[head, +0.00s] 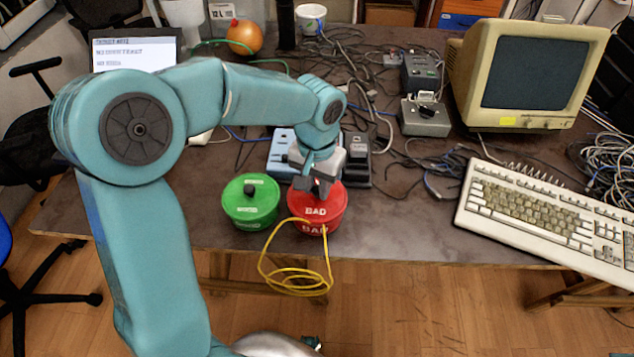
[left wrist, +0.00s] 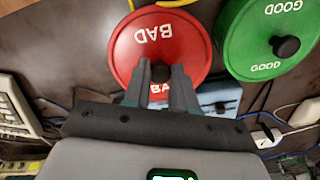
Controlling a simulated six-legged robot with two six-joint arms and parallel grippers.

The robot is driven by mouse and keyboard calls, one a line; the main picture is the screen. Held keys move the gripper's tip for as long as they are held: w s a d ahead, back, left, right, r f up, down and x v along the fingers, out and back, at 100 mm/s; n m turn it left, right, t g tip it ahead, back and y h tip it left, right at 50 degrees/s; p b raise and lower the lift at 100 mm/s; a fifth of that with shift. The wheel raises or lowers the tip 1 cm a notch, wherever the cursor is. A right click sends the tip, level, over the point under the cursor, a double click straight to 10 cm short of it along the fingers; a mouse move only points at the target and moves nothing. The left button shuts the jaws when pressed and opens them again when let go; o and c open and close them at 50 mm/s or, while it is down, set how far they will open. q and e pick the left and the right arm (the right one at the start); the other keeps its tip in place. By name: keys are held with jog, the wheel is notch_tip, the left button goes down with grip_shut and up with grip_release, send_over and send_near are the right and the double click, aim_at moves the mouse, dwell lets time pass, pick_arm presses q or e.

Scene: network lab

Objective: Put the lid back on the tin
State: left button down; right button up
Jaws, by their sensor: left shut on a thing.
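A red tin (head: 314,228) marked BAD stands near the front edge of the table. Its red lid (head: 318,208), also marked BAD, is directly over the tin; I cannot tell whether it touches the rim all round. My left gripper (head: 316,188) is above the lid, its fingers shut on the lid's dark knob. The left wrist view shows the red lid (left wrist: 165,38) and the fingers (left wrist: 160,80) on either side of the knob (left wrist: 160,71). My right gripper is not in view.
A closed green tin (head: 250,205) marked GOOD stands just left of the red one. A yellow cable (head: 297,283) hangs over the table's front edge. Blue and dark devices (head: 283,150) sit behind the tins. A keyboard (head: 545,215) and monitor (head: 528,75) are at right.

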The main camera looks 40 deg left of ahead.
pick_arm(q)
jog(key=shift+f, duration=0.1)
dwell(0.7)
jog(key=shift+c, duration=1.8)
grip_release()
jog(key=shift+r+p, duration=2.9)
jog(key=shift+r, duration=0.65)
jog(key=shift+c, duration=0.3)
grip_shut()
jog(key=shift+f, duration=0.2)
